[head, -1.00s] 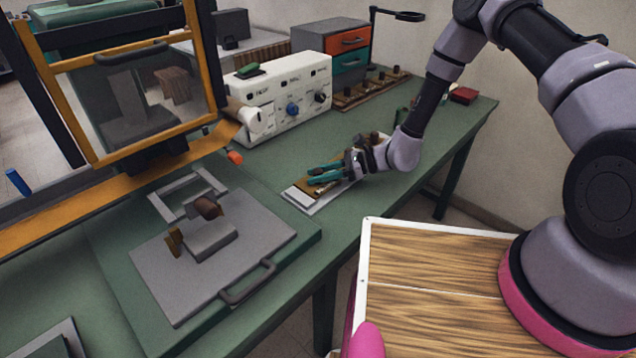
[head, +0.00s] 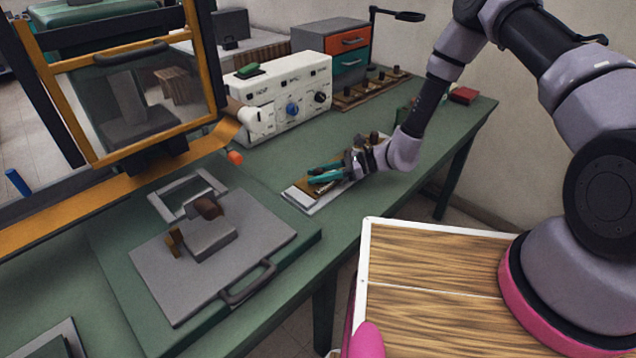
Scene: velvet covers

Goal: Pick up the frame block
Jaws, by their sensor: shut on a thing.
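My gripper (head: 318,175), with teal fingers, is low over a small board (head: 308,198) with a pale edge and brown top, near the front edge of the green bench. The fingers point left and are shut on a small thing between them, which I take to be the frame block. It is mostly hidden by the fingers, and its shape is too small to make out. I cannot tell whether it touches the board.
A grey plate with a handle (head: 250,283) and a block on it lies left on the bench (head: 420,175). A white control box (head: 290,100) and drawer unit (head: 348,62) stand behind. An orange-framed screen (head: 135,90) rises at left. Bench right of my gripper is fairly clear.

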